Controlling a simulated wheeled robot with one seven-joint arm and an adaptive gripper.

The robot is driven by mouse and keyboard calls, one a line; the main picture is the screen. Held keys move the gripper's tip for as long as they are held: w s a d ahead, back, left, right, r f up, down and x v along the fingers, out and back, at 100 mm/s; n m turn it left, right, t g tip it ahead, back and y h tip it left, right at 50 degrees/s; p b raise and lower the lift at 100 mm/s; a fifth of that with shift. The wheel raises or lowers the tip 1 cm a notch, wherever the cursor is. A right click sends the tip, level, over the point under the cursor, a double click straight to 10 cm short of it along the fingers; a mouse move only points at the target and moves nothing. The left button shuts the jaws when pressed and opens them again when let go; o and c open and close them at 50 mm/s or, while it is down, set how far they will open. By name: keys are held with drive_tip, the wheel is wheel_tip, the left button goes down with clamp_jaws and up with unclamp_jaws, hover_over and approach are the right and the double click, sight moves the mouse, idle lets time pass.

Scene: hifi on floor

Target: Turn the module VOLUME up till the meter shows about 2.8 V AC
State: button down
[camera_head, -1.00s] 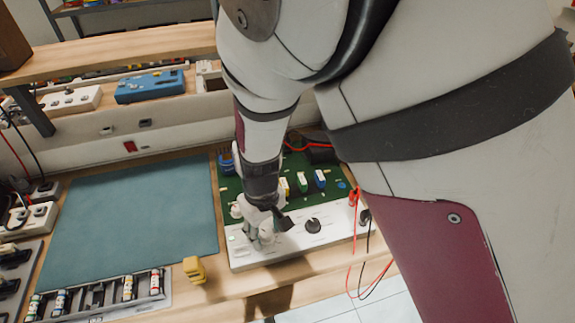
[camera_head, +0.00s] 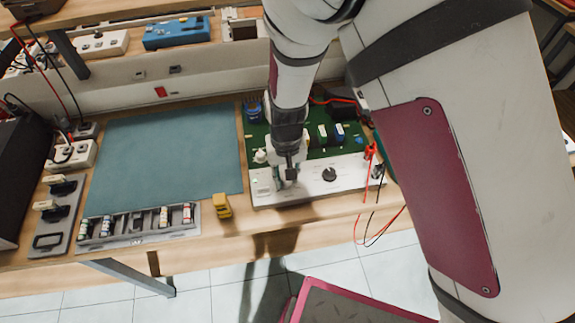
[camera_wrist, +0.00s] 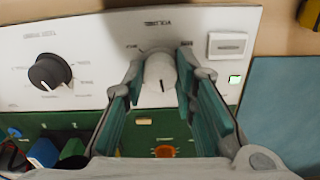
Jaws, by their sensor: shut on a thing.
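The module is a green circuit board (camera_head: 316,132) with a white front panel (camera_head: 352,175) on the bench. In the wrist view its white VOLUME knob (camera_wrist: 160,72) stands between my gripper's teal fingers, with a dark pointer line facing the bottom of the picture. My gripper (camera_wrist: 160,85) is shut on this knob; in the head view it points down onto the panel's left part (camera_head: 284,182). A black knob (camera_wrist: 50,71) sits apart from it on the same panel. A green light (camera_wrist: 235,79) glows beside a white switch (camera_wrist: 228,45). I can make out no meter reading.
A teal mat (camera_head: 165,155) lies left of the module. A yellow block (camera_head: 222,206) stands near the front edge, beside a tray of small parts (camera_head: 140,222). Red and black leads (camera_head: 368,200) hang at the module's right end.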

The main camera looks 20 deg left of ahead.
drive_tip(key=c, duration=1.3)
unclamp_jaws()
drive_tip(key=shift+r, duration=0.1)
wheel_tip(320, 180, up, 12)
